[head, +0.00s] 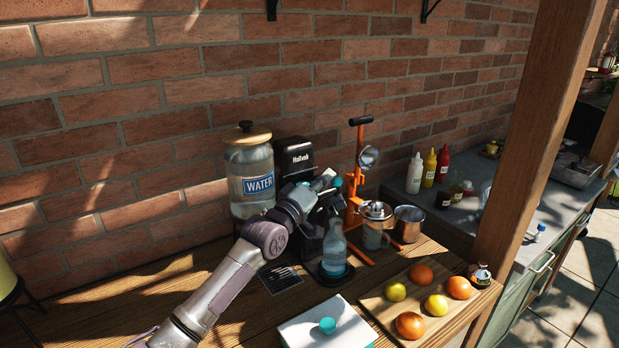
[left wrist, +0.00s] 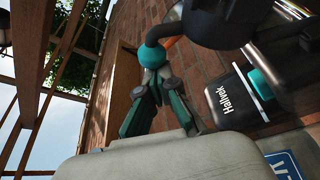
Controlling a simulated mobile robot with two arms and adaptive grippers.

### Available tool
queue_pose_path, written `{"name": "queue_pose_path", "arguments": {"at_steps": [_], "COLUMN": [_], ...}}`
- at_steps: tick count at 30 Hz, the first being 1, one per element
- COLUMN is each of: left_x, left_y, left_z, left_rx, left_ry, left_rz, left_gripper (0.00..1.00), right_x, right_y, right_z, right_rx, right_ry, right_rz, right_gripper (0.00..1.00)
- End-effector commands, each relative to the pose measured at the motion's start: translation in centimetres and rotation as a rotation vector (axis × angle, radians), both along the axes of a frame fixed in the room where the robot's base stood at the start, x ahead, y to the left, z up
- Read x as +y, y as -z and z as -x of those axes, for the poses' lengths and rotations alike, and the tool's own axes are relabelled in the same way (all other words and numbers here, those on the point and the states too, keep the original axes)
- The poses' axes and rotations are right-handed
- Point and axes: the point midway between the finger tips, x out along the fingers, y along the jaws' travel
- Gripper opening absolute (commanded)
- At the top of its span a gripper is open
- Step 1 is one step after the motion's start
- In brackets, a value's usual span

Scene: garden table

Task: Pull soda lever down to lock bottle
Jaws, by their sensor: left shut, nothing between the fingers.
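The black soda maker (head: 294,157) stands against the brick wall, its label also visible in the left wrist view (left wrist: 232,97). A clear bottle (head: 334,249) with blue at its bottom stands upright on the soda maker's base. My left gripper (head: 331,183) is shut and empty at the machine's upper front, partly hiding it. In the left wrist view, my left gripper's fingertips (left wrist: 155,76) meet right by the teal ball knob (left wrist: 152,55) of the dark lever. Whether they touch it, I cannot tell. My right gripper is not in view.
A water jar (head: 250,160) stands left of the machine. An orange press (head: 355,190) and a metal cup (head: 408,223) stand to its right. A cutting board (head: 377,301) with fruit and a white box with a teal knob (head: 305,333) lie in front.

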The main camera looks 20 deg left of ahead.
Motion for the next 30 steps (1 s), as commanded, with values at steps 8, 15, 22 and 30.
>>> {"name": "queue_pose_path", "arguments": {"at_steps": [8, 15, 22, 30], "left_x": [-2.2, -3.7, -4.7, -5.2], "left_y": [2.2, 3.7, 5.0, 5.8], "left_z": [1.8, 3.0, 3.7, 4.1], "left_rx": [-0.162, -0.294, -0.389, -0.453], "left_ry": [0.000, -0.001, -0.001, -0.001], "left_rz": [-0.209, -0.378, -0.501, -0.582], "left_gripper": [0.00, 0.00, 0.00, 0.00], "right_x": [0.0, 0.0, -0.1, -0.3], "right_y": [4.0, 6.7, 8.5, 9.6], "right_z": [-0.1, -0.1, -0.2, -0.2], "right_rx": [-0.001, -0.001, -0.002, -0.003], "right_ry": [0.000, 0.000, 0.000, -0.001], "right_rz": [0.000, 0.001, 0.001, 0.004], "right_gripper": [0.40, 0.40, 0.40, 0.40]}}
